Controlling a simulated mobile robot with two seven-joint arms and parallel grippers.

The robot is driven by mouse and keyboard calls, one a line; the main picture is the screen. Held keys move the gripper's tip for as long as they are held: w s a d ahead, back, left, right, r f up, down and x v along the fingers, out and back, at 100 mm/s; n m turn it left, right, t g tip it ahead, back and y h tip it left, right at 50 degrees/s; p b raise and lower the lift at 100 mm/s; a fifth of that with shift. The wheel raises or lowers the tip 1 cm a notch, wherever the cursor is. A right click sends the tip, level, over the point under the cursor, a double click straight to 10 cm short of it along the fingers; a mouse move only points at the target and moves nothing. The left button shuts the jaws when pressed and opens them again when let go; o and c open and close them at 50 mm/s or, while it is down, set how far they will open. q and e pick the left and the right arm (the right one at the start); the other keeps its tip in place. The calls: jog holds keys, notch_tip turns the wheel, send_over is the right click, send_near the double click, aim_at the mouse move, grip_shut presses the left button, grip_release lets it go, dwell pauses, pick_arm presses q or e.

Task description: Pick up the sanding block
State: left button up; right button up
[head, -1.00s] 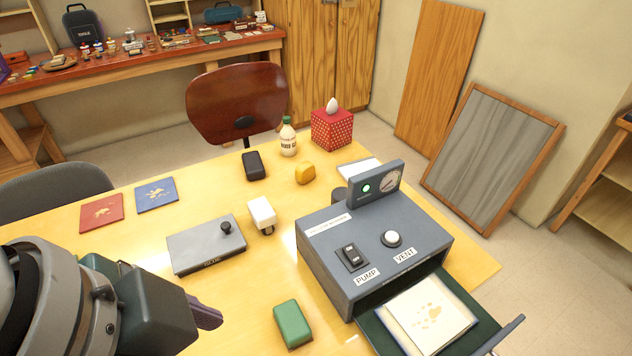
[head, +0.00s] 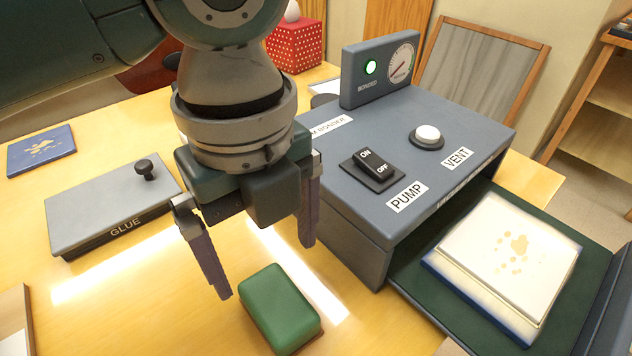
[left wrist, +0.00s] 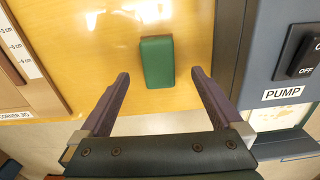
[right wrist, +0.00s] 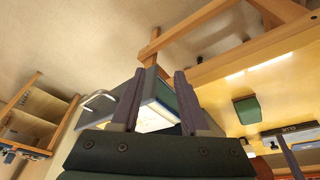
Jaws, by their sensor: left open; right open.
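The sanding block (head: 280,306) is a green block with a thin brown base, lying flat on the yellow table. My left gripper (head: 265,269) is open and empty, pointing down above and just behind the block in the head view. In the left wrist view the block (left wrist: 157,62) lies ahead of the fingertips (left wrist: 160,75), roughly centred between them, and nothing touches it. My right gripper shows only in the right wrist view (right wrist: 159,74), open and empty. There the block (right wrist: 247,110) is well off to the right.
A grey glue box (head: 110,205) with a black knob is left. A blue card (head: 40,150) lies farther left. Bare table surrounds the block.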

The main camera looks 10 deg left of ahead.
aim_at(272, 294)
pick_arm(q)
jog(key=f, duration=0.5)
jog(key=f+b, duration=0.1)
jog(key=f, duration=0.1)
jog(key=shift+s+f, duration=0.3)
jog(key=shift+f, duration=0.1)
jog(key=c, duration=1.5)
